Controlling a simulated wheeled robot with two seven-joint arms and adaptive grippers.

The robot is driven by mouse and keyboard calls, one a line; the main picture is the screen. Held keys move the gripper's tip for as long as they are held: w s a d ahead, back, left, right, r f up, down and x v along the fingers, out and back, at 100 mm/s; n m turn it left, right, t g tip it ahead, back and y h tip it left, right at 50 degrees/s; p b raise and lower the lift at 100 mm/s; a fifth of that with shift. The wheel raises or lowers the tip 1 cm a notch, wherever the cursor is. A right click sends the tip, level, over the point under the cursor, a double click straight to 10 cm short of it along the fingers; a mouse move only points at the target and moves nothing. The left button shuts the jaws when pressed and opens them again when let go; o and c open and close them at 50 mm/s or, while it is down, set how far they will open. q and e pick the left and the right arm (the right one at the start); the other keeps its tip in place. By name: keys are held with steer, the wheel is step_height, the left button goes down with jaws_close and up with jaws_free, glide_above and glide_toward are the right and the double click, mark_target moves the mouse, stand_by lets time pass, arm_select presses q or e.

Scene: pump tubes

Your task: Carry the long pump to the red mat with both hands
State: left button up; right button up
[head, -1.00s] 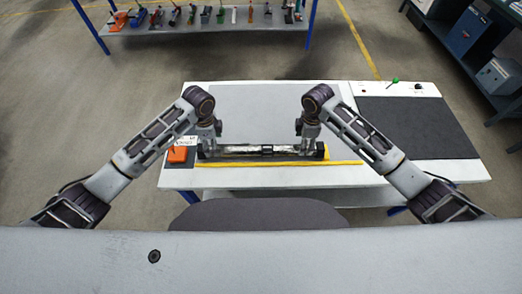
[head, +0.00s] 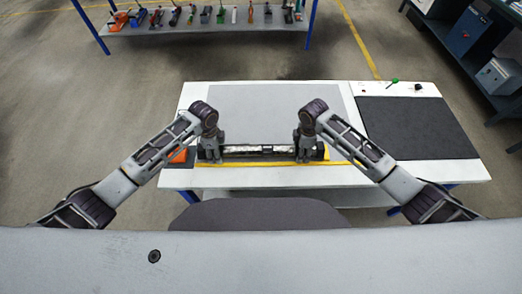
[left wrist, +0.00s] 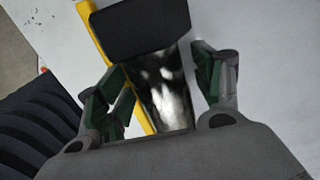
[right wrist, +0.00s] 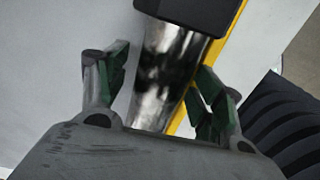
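The long pump (head: 248,149) is a shiny metal tube with dark end parts, lying left to right near the front edge of the table's grey area. My left gripper (head: 211,158) is low over its left end and my right gripper (head: 306,157) over its right end. In the left wrist view, open fingers stand on both sides of the tube (left wrist: 165,88). In the right wrist view, open fingers also flank the tube (right wrist: 166,80), with a gap at the left finger. I see no clearly red mat; a dark mat (head: 415,128) lies at the right.
The white table (head: 353,92) has a yellow strip (head: 265,164) in front of the pump. A red-orange object (head: 178,157) sits beside my left gripper. A green item (head: 394,81) and a dark knob stand behind the dark mat. The dark mat is clear.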

arm_select(q)
jaws_close()
arm_select(e)
jaws_close()
arm_select(q)
steer(key=shift+r, duration=0.3)
arm_select(e)
steer(key=shift+w+r, duration=0.15)
steer(key=shift+r, duration=0.15)
